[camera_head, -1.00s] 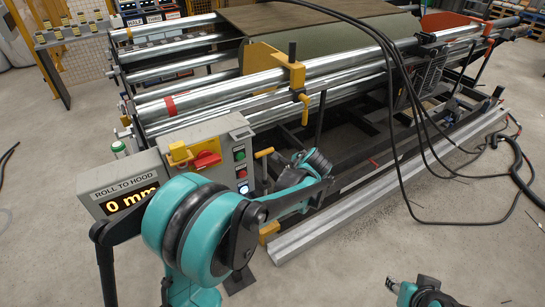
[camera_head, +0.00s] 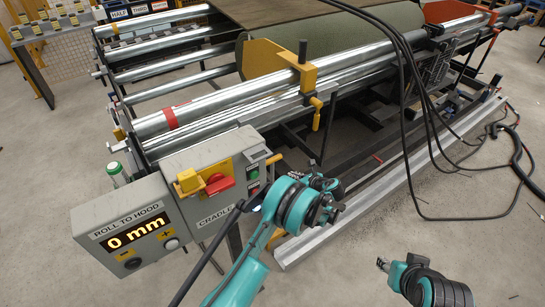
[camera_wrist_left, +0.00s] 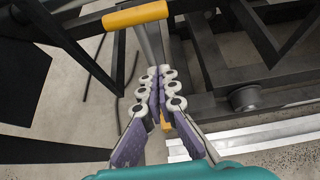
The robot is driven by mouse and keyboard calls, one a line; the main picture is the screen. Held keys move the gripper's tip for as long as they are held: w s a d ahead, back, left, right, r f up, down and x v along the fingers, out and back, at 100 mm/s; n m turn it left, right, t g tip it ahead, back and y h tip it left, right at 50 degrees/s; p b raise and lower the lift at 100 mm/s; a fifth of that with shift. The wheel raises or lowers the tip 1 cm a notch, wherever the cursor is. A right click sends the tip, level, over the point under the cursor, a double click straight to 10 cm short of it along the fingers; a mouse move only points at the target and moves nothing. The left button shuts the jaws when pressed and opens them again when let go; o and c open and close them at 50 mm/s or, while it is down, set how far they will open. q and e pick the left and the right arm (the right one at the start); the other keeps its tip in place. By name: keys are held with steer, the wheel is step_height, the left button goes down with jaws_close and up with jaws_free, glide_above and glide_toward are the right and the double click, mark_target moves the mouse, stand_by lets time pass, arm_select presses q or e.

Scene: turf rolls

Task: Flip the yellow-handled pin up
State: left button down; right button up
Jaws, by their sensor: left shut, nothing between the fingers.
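The yellow-handled pin shows in the head view as a small yellow bar (camera_head: 273,159) at the right side of the grey control box. In the left wrist view its yellow handle (camera_wrist_left: 135,15) lies crosswise at the top, on a grey rod. My left gripper (camera_wrist_left: 160,72) is shut and empty, its fingertips together below the handle in the picture and close to the rod; I cannot tell whether they touch it. In the head view the left wrist partly hides this gripper (camera_head: 326,196). My right gripper (camera_head: 384,264) is at the lower right, its jaws too small to read.
Metal rollers (camera_head: 230,95) and a yellow bracket (camera_head: 285,70) stand behind. Black cables (camera_head: 410,120) hang at right. A grey floor rail (camera_head: 370,200) runs below; open floor lies at right.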

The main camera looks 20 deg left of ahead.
arm_select(q)
steer(key=shift+a, duration=0.1)
stand_by(0.3)
steer(key=b+x, duration=0.4)
steer(key=x, duration=0.7)
step_height(320, 180, up, 5)
steer(key=shift+f+b, duration=0.15)
steer(key=shift+b, duration=0.3)
step_height(320, 180, up, 7)
steer(key=p, duration=0.2)
steer(key=shift+p, duration=0.35)
